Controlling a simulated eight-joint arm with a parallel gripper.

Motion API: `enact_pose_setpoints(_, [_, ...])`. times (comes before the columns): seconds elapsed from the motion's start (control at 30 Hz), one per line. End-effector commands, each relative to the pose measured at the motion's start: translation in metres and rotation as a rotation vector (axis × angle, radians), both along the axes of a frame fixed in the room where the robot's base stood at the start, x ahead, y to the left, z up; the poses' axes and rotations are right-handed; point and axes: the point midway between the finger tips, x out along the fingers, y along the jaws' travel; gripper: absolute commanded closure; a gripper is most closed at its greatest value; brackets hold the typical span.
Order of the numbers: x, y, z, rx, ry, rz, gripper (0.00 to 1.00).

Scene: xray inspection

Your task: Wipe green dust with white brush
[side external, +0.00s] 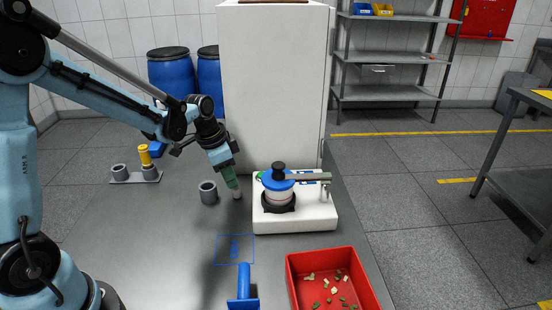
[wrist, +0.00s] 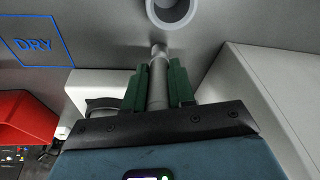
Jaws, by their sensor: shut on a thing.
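My gripper (side external: 231,178) is shut on a slim pale grey-white rod, which I take to be the white brush (side external: 237,194). The rod points down between the dark green fingers, beside a grey cup (side external: 208,193). The wrist view shows the rod (wrist: 158,80) between both fingers, with its narrow end near the grey surface; contact cannot be told. A small green patch (side external: 259,175) shows at the left edge of the white device (side external: 300,216); whether it is dust is unclear. No other green dust is clear.
The device carries a blue-topped round part (side external: 278,181). A red tray (side external: 330,256) with green and pale bits stands in front. A blue T-shaped tool (side external: 243,284) lies near the DRY square (side external: 235,249). A yellow-topped tool (side external: 145,155) stands in a holder at left. A tall white cabinet (side external: 272,80) stands behind.

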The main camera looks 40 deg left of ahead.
Motion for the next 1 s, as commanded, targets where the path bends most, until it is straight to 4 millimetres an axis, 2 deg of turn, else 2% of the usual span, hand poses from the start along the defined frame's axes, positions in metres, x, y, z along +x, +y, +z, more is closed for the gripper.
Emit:
enact_pose_setpoints(0.5, [-0.014, -0.014, 0.000, 0.001, 0.001, -0.001, 1.00])
enact_pose_setpoints(0.83, [-0.015, -0.015, 0.000, 0.000, 0.001, 0.000, 1.00])
enact_pose_setpoints(1.0, [-0.015, -0.015, 0.010, 0.000, 0.001, 0.000, 1.00])
